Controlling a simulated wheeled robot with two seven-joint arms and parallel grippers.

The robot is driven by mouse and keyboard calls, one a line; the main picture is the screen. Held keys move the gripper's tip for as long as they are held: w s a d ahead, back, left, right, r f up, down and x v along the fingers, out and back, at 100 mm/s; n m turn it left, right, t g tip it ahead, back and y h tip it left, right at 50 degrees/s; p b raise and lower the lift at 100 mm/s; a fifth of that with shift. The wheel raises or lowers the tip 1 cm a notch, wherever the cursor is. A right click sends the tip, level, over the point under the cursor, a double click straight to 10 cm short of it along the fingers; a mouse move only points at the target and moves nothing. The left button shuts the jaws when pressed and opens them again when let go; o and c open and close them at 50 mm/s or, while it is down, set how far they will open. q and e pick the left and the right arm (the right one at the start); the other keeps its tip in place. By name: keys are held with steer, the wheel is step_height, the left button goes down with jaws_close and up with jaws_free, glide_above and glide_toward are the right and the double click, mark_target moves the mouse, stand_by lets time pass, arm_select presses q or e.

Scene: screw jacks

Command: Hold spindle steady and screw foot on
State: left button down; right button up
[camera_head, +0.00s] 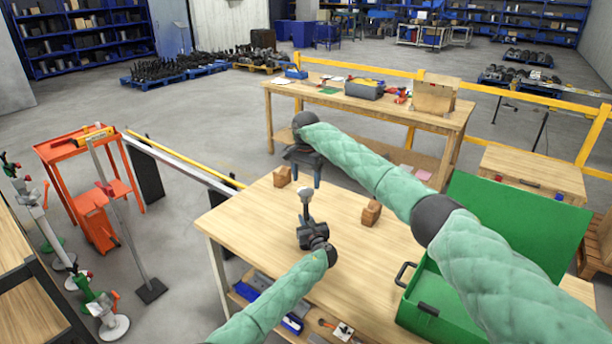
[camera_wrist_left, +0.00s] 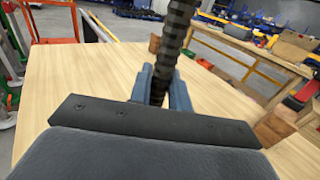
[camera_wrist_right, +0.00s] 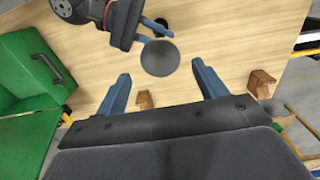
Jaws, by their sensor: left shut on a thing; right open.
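My left gripper (camera_head: 305,222) is shut on the spindle, a dark threaded rod (camera_wrist_left: 178,28) that stands roughly upright between its fingers above the workbench. A round grey foot (camera_wrist_right: 160,57) sits at the spindle's top end; in the head view it is a small pale disc (camera_head: 305,193). Whether its thread is engaged cannot be told. My right gripper (camera_head: 304,170) is open and empty above the foot, fingers pointing down. In the right wrist view the foot lies beyond and between its fingertips (camera_wrist_right: 160,80), apart from both.
Two wooden blocks, one (camera_head: 282,177) at the far edge and one (camera_head: 371,213) to the right, stand on the workbench (camera_head: 255,225). An open green case (camera_head: 440,300) is at the right. An orange cart (camera_head: 75,150) stands left on the floor.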

mark_target(306, 191)
steer(key=shift+f, duration=3.4)
